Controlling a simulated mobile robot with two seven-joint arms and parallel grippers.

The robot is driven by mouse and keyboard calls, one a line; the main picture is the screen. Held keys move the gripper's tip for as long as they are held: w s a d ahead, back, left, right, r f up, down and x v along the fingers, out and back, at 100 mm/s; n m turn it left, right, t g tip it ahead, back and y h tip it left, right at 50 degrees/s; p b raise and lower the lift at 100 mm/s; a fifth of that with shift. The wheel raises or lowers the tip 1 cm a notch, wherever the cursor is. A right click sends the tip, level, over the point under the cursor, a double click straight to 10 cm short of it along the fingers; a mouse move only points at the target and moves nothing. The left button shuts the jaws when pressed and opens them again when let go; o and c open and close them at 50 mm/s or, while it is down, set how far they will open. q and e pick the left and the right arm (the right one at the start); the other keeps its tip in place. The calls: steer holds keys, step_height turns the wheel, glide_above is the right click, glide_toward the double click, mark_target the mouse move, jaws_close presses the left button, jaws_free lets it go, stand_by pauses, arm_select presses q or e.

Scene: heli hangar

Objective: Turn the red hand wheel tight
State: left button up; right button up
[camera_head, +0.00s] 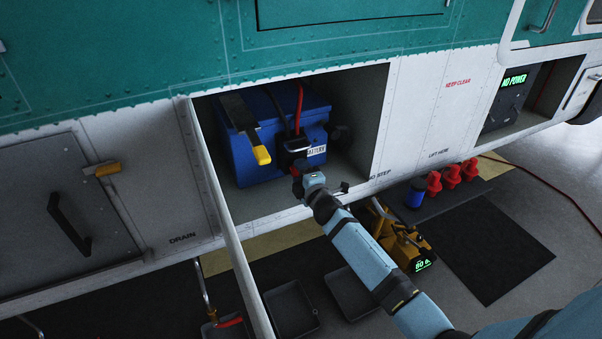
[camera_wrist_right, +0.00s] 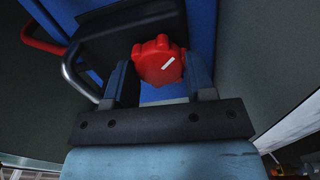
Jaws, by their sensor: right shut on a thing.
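The red hand wheel (camera_wrist_right: 158,62) has a lobed rim and a white mark on its face. In the right wrist view it sits between the two fingers of my right gripper (camera_wrist_right: 160,85), which is shut on it. The wheel is in front of a black connector block (camera_wrist_right: 110,45) on the blue battery (camera_wrist_right: 200,25). In the head view my right gripper (camera_head: 300,178) reaches into the open bay at the front of the battery (camera_head: 255,160). There the gripper and arm hide most of the wheel. My left gripper is not in view.
A yellow-tipped lever (camera_head: 261,154) stands left of the connector. Below are black trays (camera_head: 290,308), a yellow power unit (camera_head: 405,250), a blue can (camera_head: 414,196) and several red pieces (camera_head: 451,176).

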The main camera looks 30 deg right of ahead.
steer(key=m+p, duration=0.1)
steer(key=m, duration=0.3)
steer(key=shift+r, duration=0.1)
steer(key=shift+m+p, duration=0.45)
steer(key=shift+m, duration=1.35)
steer(key=o, duration=0.9)
steer(key=s, duration=1.3)
steer(key=shift+s+a, duration=0.4)
